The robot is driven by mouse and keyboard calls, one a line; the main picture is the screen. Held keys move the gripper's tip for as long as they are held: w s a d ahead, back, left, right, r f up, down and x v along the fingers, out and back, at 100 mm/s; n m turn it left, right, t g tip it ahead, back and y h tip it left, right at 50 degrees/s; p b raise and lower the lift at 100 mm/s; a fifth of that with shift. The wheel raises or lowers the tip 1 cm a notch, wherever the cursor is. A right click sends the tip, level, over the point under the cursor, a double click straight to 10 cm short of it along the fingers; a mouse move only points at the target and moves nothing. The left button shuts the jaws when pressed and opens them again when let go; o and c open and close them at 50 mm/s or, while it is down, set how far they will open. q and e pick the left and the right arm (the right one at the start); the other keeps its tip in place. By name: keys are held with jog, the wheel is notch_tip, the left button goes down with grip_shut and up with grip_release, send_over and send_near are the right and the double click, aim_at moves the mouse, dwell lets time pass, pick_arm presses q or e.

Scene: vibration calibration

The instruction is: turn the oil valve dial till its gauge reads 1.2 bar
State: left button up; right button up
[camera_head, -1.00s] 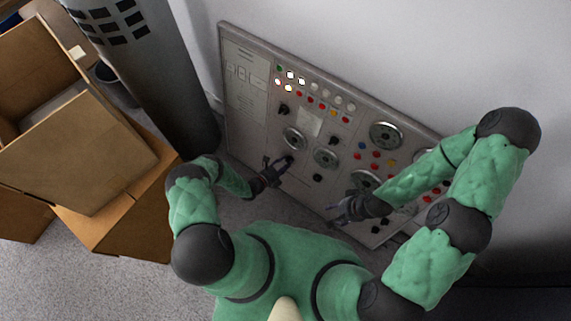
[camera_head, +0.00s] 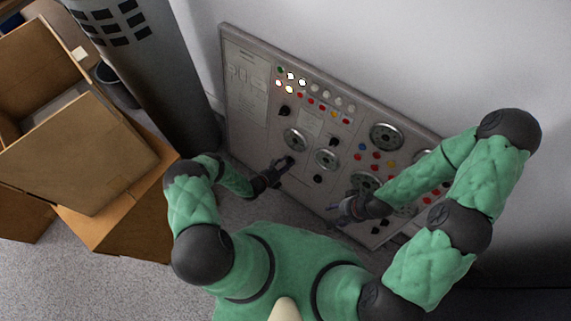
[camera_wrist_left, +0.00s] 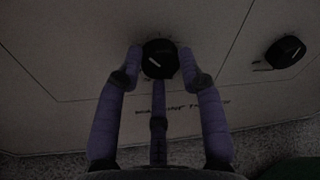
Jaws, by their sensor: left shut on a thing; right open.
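A black dial (camera_wrist_left: 160,58) sits on the grey control panel in the left wrist view. My left gripper (camera_wrist_left: 161,62) has its purple fingers closed around this dial, one on each side. The lettering under the dial is too dark to read. In the head view my left gripper (camera_head: 286,164) is at the panel's lower left, just below a round gauge (camera_head: 294,139), and largely hides the dial. The gauge's reading is too small to make out. My right gripper (camera_head: 338,212) is open near the panel's lower edge, with no held thing visible.
A second black knob (camera_wrist_left: 286,51) is to the right of the held dial. The panel (camera_head: 245,110) also carries other gauges (camera_head: 326,158), lights and buttons. Cardboard boxes (camera_head: 80,150) and a dark cylinder (camera_head: 160,85) stand at left.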

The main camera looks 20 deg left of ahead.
pick_arm(q)
jog(key=shift+s+d+f+m, duration=0.2)
jog(key=shift+s+d+m, duration=0.2)
jog(key=shift+m, duration=0.6)
jog(key=o, duration=1.1)
jog(key=shift+f, duration=0.1)
jog(key=shift+w+a, duration=0.1)
jog(key=shift+w, duration=0.1)
jog(key=shift+a, duration=0.1)
jog(key=shift+s+a+r, duration=0.25)
jog(key=shift+a+r, duration=0.05)
jog(key=v, duration=1.1)
jog(key=shift+s+d+r, duration=0.15)
jog(key=shift+d+r, duration=0.05)
